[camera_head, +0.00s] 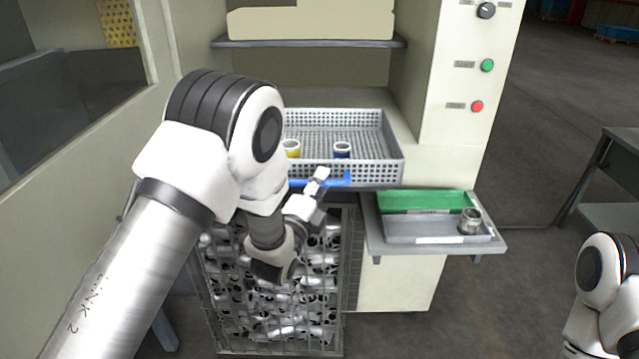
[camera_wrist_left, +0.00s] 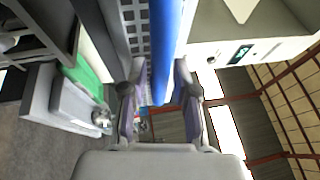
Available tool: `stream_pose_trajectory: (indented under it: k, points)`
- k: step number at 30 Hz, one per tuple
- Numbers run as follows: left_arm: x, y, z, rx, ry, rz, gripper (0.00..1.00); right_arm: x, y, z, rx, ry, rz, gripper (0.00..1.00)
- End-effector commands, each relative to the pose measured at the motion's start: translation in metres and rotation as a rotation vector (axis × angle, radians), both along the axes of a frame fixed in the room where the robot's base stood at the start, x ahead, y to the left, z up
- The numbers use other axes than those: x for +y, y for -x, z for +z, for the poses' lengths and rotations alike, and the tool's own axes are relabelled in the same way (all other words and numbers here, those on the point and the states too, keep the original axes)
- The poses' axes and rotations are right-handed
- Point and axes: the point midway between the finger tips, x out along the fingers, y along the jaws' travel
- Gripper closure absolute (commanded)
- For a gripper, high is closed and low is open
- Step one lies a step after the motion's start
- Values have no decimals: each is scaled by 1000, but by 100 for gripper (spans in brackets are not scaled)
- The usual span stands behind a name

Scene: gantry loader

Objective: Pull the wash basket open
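The wash basket (camera_head: 393,171) is a grey perforated tray in the machine's opening, with a blue bar handle (camera_head: 335,180) on its front. A yellow-ringed part (camera_head: 291,148) and a blue-ringed part (camera_head: 342,149) stand in it. My left gripper (camera_head: 318,186) is at the handle. In the left wrist view the blue handle (camera_wrist_left: 163,45) runs between the two spread fingers (camera_wrist_left: 159,85), with a small gap on the left side. My left arm hides the basket's left end. My right gripper is out of view.
A wire crate (camera_head: 345,290) full of metal parts stands below the basket. A side shelf holds a green tray (camera_head: 425,201) and a grey tray (camera_head: 410,229) with a metal part (camera_head: 470,221). A control panel (camera_head: 480,65) is at right; a table (camera_head: 625,140) stands far right.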

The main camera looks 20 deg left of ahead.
Motion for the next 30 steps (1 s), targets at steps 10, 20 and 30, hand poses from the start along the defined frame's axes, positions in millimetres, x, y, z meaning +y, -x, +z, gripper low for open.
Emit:
stream_pose_trajectory:
  k: [10, 20, 30]
  points:
    - [1, 2, -1, 2, 0, 1, 59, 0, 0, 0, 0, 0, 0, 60]
    - [8, 68, -14, 7, -1, 1, 59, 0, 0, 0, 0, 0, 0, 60]
    - [14, 117, -21, 1, 0, 0, 59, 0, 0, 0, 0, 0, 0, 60]
